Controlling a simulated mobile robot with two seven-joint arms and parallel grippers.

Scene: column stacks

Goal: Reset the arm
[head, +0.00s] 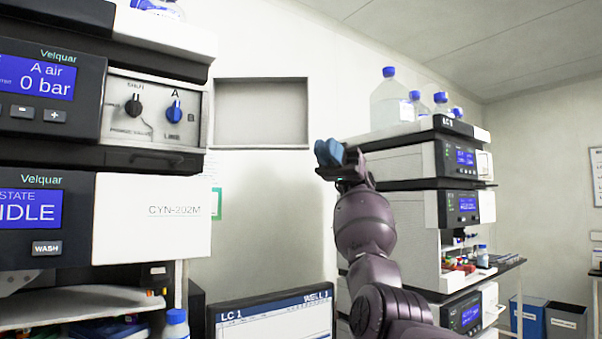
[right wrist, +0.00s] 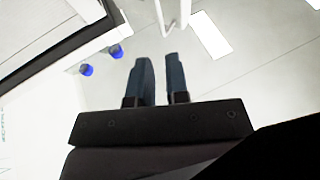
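My right arm rises from the lower right of the head view, and its dark purple links stand upright in the middle. My right gripper (head: 328,152) is at its top, with blue fingers pointing up and to the left. In the right wrist view the two fingers of the right gripper (right wrist: 159,75) stand apart with a narrow gap, and nothing is between them. The gripper is in free air, in front of the pale wall. My left gripper is not in view.
An instrument stack with blue displays (head: 32,209) stands close on the left. Another stack (head: 466,157), with clear blue-capped bottles (head: 390,100) on top, stands behind my right arm. A monitor (head: 275,318) is at the bottom centre. Blue and grey bins (head: 567,320) are at the far right.

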